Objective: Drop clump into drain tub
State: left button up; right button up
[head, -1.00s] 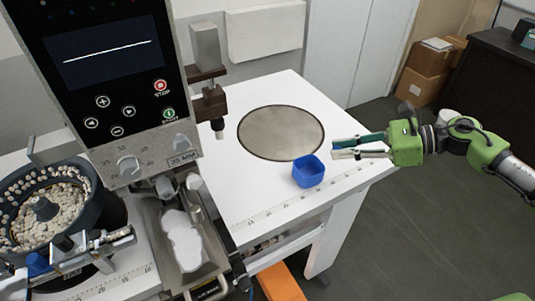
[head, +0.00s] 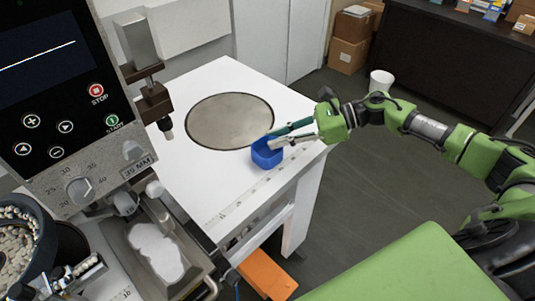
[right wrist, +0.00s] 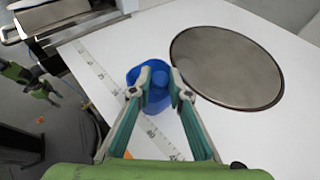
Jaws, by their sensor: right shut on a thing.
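A small blue tub (head: 267,157) stands on the white table, just in front of the round grey disc. My right gripper (head: 276,137) reaches it from the right in the head view, its fingertips at the rim. In the right wrist view the fingers (right wrist: 160,80) are closed on a blue part of the tub (right wrist: 155,100). A lumpy white mass (head: 155,252) lies in a metal tray (head: 190,240) under the machine. No frame clearly shows a separate clump in the tub. Green arm parts (right wrist: 30,80) at the left of the wrist view may be my left arm.
The grey disc (head: 230,120) is set in the white table (head: 215,78). The machine with its control panel (head: 55,90) stands at left. A round bowl of pale beads (head: 15,250) is at lower left.

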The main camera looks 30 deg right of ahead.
jog(key=o, duration=0.8)
jog(key=v, duration=1.2)
jog(key=shift+f, duration=0.1)
